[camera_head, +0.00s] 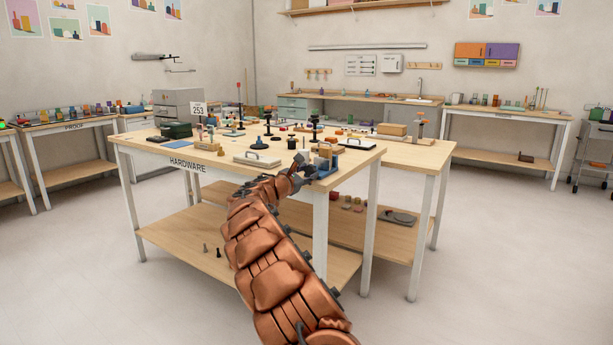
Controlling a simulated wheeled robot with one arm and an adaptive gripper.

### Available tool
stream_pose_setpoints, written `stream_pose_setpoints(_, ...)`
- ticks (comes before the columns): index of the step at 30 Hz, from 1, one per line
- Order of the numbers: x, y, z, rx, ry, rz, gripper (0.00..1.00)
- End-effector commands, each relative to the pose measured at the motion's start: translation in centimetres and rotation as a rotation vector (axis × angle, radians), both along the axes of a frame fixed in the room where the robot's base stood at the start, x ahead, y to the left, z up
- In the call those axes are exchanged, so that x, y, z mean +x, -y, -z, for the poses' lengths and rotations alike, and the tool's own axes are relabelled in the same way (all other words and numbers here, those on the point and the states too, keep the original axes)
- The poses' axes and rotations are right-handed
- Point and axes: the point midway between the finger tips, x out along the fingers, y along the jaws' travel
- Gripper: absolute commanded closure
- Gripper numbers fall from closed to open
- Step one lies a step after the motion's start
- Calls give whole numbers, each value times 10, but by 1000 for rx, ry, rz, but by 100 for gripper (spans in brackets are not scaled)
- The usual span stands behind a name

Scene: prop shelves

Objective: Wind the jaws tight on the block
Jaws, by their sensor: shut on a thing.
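A small blue vise (325,166) stands at the near right corner of the hardware table (222,172). A light wooden block (326,151) shows upright at the vise; whether the jaws touch it is too small to tell. My gripper (307,172) is at the left, near side of the vise, at the height of its handle. It is shut on what appears to be that handle, which my fingers mostly hide.
A white plate with a black handle (257,159) lies left of my gripper, and another plate (356,144) lies behind the vise. Several knobs and small parts crowd the tabletop. A lower shelf (180,232) and table legs are below. Open floor lies at the right.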

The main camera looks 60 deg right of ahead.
Motion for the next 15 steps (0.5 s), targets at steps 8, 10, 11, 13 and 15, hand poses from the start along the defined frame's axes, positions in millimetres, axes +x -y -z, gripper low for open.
stream_pose_setpoints(8, 0, 0, 0, -1, -1, 0, 36)
stream_pose_setpoints(10, 0, 0, 0, 0, -1, 0, 33)
stream_pose_setpoints(11, 0, 0, 0, 0, -1, 0, 33)
stream_pose_setpoints(13, 0, 0, 0, 0, -1, 0, 33)
stream_pose_setpoints(15, 0, 0, 0, 0, -1, 0, 33)
